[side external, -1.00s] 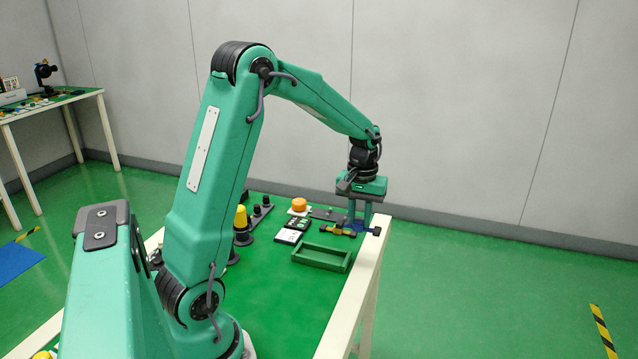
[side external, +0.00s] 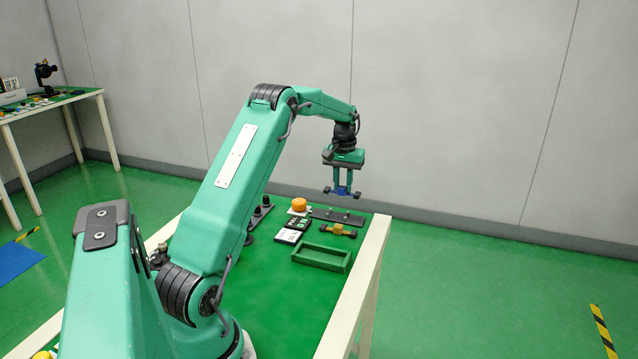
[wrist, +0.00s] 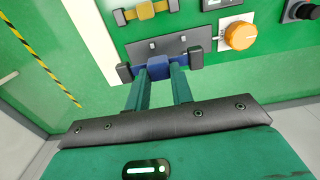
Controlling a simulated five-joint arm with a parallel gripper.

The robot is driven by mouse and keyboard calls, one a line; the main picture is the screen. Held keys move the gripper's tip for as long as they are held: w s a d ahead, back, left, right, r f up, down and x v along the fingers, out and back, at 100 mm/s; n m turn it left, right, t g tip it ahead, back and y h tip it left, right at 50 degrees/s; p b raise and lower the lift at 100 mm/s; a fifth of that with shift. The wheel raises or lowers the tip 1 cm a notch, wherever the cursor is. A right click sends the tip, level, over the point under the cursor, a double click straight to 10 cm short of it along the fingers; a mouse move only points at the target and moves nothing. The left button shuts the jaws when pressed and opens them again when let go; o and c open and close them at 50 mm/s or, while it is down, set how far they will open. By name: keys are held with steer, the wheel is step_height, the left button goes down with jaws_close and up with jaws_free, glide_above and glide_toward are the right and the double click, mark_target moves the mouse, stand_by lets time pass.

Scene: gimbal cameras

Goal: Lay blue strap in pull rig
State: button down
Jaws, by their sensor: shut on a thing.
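My gripper (side external: 342,188) is shut on the blue strap (wrist: 157,69) and holds it above the far end of the table. The strap has a dark block at each end, and the blocks stick out to either side of the fingers in the wrist view. The strap also shows under the fingers in the side view (side external: 342,193). A dark grey plate with two small pegs, seemingly the pull rig (side external: 345,217), lies on the table below the gripper. In the wrist view the plate (wrist: 184,43) is just beyond the strap, which hides part of its near edge.
A yellow strap with dark ends (side external: 338,231) lies beside the plate. A green tray (side external: 320,270) is nearer. An orange knob (side external: 299,204) and black-and-white boxes (side external: 290,237) are to the left. The table's white edge (side external: 372,258) is close on the right.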

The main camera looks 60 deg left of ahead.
steer(key=shift+a+f, duration=0.2)
steer(key=shift+a, duration=0.9)
steer(key=shift+f, duration=0.15)
steer(key=shift+f, duration=2.75)
steer(key=shift+f, duration=1.25)
steer(key=c, duration=1.2)
jaws_free()
steer(key=shift+o, duration=0.3)
step_height(320, 180, up, 8)
steer(key=shift+f, duration=0.1)
